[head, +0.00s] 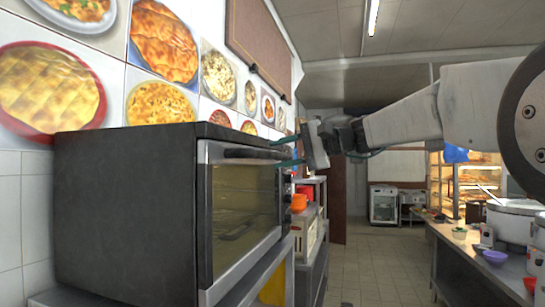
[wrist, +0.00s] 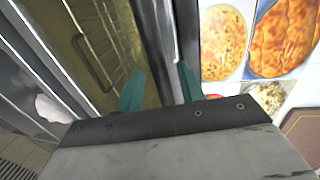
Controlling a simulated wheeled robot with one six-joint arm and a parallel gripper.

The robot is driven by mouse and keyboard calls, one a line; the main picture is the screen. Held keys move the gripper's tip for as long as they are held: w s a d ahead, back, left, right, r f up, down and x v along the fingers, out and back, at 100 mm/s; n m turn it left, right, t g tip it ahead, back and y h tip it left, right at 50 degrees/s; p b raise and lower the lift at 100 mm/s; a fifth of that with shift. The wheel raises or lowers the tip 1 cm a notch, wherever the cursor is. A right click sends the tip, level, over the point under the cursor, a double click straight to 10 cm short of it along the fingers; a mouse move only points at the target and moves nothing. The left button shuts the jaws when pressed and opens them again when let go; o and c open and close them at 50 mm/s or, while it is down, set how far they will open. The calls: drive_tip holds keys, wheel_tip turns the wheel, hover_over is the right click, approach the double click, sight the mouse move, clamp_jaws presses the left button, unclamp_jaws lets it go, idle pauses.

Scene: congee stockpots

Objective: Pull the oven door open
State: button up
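The oven (head: 125,205) is a dark box at the left of the head view. Its glass door (head: 243,205) has a metal frame and looks shut. A dark bar handle (head: 257,154) runs along the door's top edge. My gripper (head: 273,154) is at the handle's height, with its green fingers pointing toward it. The fingers are apart, one higher and one lower. In the wrist view my gripper (wrist: 156,84) shows its two fingers spread, with the door's top edge and handle strip (wrist: 157,45) between and beyond them. I cannot tell whether either finger touches the handle.
Food pictures (head: 165,42) cover the tiled wall behind the oven. An orange pot (head: 298,202) stands on a shelf past the oven. A counter (head: 480,262) with a large stockpot (head: 512,218) is at the right. The floor aisle (head: 375,265) between is clear.

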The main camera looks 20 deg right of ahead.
drive_tip(key=shift+x, duration=1.45)
drive_tip(key=shift+s, duration=0.1)
clamp_jaws()
drive_tip(key=shift+d, duration=0.1)
